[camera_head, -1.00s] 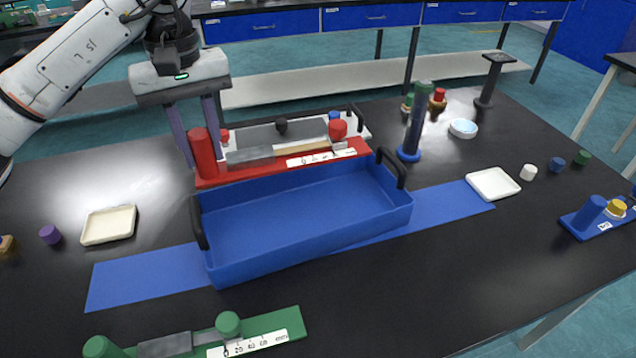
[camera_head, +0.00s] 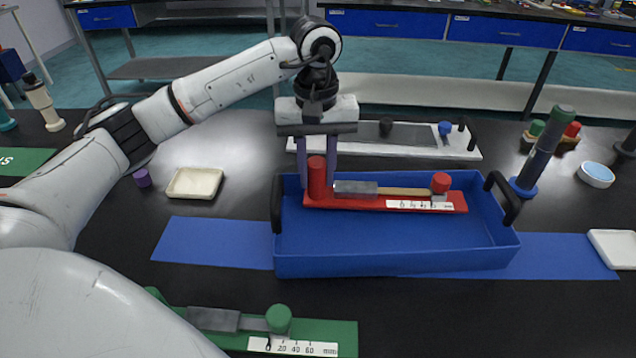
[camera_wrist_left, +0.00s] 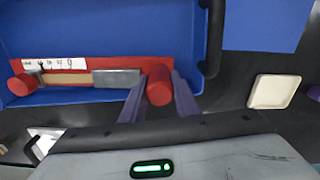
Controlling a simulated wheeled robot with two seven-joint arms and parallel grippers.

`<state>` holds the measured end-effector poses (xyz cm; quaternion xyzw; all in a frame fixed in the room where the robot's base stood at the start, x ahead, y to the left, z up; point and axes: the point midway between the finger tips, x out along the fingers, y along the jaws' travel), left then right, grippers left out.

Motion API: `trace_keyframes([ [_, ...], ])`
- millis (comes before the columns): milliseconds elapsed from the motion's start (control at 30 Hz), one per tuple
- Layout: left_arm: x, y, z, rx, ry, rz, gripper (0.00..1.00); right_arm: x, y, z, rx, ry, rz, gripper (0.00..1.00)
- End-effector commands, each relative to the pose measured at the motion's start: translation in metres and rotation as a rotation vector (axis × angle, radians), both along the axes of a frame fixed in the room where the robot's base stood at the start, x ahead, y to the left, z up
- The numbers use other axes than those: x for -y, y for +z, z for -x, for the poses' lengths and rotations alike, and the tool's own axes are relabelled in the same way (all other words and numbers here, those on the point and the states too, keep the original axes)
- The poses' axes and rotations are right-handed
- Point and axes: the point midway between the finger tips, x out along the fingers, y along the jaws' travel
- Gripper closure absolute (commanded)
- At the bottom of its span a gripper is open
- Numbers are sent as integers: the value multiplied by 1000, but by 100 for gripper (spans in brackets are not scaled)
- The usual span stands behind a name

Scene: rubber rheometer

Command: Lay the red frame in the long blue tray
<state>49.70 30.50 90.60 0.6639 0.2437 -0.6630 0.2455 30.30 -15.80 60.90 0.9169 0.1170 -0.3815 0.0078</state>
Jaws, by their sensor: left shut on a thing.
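The red frame (camera_head: 385,199) has a tall red post, a grey block, a wooden strip, a small red knob and a white scale. My left gripper (camera_head: 317,177) is shut on the tall red post at the frame's left end. In the left wrist view the post (camera_wrist_left: 159,86) sits between the two fingers. The long blue tray (camera_head: 400,262) has black end handles and is otherwise empty. The frame lies level over the tray's back half, inside its outline. I cannot tell whether it touches the tray floor. My right gripper is not in view.
The blue tray stands on a blue mat (camera_head: 205,243). A green frame (camera_head: 330,333) lies in front, a white frame (camera_head: 455,151) behind. A cream dish (camera_head: 194,183) is at left. A dark post on a blue base (camera_head: 540,155) stands beside the right handle.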

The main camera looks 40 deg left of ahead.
Motion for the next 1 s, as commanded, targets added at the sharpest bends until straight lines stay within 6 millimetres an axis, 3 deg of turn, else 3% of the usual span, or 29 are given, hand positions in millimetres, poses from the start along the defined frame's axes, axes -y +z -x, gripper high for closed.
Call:
trace_keyframes([
  [200,0,-29,1,-1,1,0,100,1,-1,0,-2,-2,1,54],
  [567,0,-34,0,0,0,0,100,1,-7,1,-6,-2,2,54],
  [600,0,-33,0,-1,0,-1,67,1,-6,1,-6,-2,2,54],
  [667,0,-33,0,-1,0,-2,57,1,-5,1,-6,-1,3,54],
  [700,0,-33,0,-2,0,-1,54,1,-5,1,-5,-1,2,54],
  [1000,0,-31,0,-2,0,-1,54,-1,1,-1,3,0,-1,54],
])
